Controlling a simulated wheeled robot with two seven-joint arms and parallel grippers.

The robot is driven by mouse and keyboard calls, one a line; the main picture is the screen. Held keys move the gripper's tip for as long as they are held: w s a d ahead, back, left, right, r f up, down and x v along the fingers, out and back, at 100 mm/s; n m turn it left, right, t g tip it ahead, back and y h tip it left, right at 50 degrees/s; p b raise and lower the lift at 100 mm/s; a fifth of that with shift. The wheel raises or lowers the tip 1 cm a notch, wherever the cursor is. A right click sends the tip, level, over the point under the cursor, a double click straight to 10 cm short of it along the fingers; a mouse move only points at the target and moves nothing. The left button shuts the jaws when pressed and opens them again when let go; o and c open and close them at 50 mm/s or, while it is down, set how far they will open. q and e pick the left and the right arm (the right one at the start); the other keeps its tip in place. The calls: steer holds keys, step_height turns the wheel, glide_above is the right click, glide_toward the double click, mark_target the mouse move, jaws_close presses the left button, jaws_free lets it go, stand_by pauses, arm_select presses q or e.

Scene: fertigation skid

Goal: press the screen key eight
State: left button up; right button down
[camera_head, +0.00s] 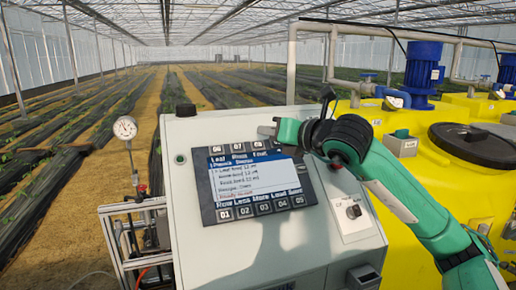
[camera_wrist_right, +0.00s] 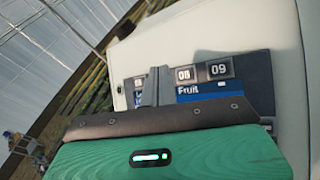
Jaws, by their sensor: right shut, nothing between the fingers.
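The dark screen panel (camera_head: 246,185) is set into the sloped face of a pale console. A top row of keys runs above its display, and keys 01 to 05 run along the bottom. Key eight, marked 08 (camera_head: 259,146), is in the top row above the word Fruit; it also shows in the right wrist view (camera_wrist_right: 184,75), left of key 09 (camera_wrist_right: 219,70). My right gripper (camera_head: 268,129) is shut and empty, near the panel's top edge by key eight. In the wrist view its grey fingers cover the area just left of 08. Contact cannot be told. My left gripper is out of view.
A pressure gauge (camera_head: 125,128) stands to the left. A yellow tank (camera_head: 460,190) and blue motor (camera_head: 423,70) are to the right.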

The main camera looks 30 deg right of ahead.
mark_target(258, 145)
steer(key=shift+w+d+f+b, duration=0.15)
steer(key=shift+w+f+b, duration=0.45)
steer(key=shift+f, duration=0.35)
steer(key=shift+w+d+f, duration=0.1)
steer(key=shift+w+f, duration=0.25)
steer(key=shift+w, duration=0.15)
stand_by(1.0)
steer(key=shift+w+f+b, duration=0.3)
steer(key=shift+b, duration=0.4)
steer(key=shift+w+d+f+b, duration=0.15)
steer(key=shift+w+f+b, duration=0.1)
steer(key=shift+b, duration=0.1)
steer(key=shift+s+r, duration=0.15)
steer(key=shift+s, duration=0.05)
stand_by(0.5)
steer(key=shift+s+r, duration=0.35)
steer(key=shift+r, duration=0.05)
